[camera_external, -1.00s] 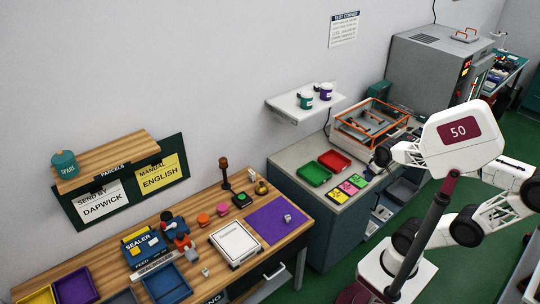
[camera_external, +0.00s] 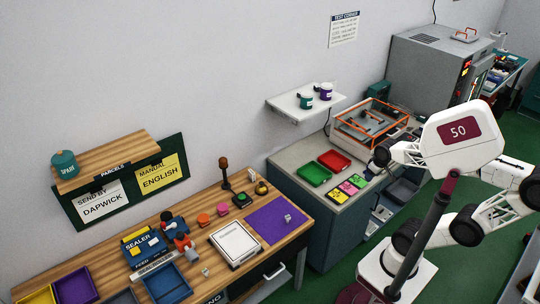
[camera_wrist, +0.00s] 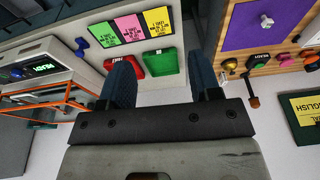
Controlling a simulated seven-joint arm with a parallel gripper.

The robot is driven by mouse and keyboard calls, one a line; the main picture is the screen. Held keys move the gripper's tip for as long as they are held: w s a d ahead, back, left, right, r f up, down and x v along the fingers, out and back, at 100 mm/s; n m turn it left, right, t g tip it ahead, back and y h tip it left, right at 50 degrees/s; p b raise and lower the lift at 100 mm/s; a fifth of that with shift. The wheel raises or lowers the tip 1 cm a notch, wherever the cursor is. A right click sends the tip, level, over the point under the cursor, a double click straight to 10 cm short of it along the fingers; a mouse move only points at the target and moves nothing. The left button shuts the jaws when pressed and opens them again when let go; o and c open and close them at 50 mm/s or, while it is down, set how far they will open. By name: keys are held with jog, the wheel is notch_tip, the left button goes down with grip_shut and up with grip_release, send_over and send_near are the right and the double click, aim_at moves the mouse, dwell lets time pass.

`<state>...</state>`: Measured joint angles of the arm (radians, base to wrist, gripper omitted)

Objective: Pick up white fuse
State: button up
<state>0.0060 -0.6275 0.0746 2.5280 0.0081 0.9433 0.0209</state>
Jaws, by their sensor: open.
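No object is clearly recognisable as the white fuse. A small pale grey-white piece (camera_external: 288,218) sits on the purple mat (camera_external: 265,229); it also shows in the wrist view (camera_wrist: 267,21). Another small pale piece (camera_external: 205,271) lies on the wooden bench beside the blue tray. Both are too small to identify. My gripper (camera_external: 382,158) is raised near the far grey counter, well away from the purple mat. In the wrist view its two dark blue fingers (camera_wrist: 163,60) are spread apart with nothing between them.
Red (camera_external: 335,160) and green (camera_external: 313,174) trays stand on the grey counter beside coloured cards (camera_external: 347,188). An orange-framed device (camera_external: 370,123) is behind them. A sealer (camera_external: 147,247) and white pad (camera_external: 235,242) occupy the wooden bench.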

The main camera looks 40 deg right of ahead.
jog(key=w+a+f+m+g+y, duration=0.3)
jog(key=w+a+f+m+y, duration=0.25)
jog(key=a, duration=0.45)
jog(key=m+t+y, duration=0.4)
jog(key=m+y, duration=0.4)
jog(key=m, duration=0.7)
send_near(288, 218)
jog(key=shift+w+a+f, duration=0.3)
jog(key=shift+w+f, duration=0.2)
jog(key=shift+w+a+f, duration=0.3)
jog(key=shift+w+f, duration=0.15)
jog(key=shift+w, duration=0.05)
jog(key=shift+h, duration=0.25)
jog(key=shift+x, duration=1.25)
jog(key=shift+a, duration=0.15)
jog(key=shift+s+x, duration=0.2)
jog(key=shift+x, duration=2.35)
jog(key=c, duration=1)
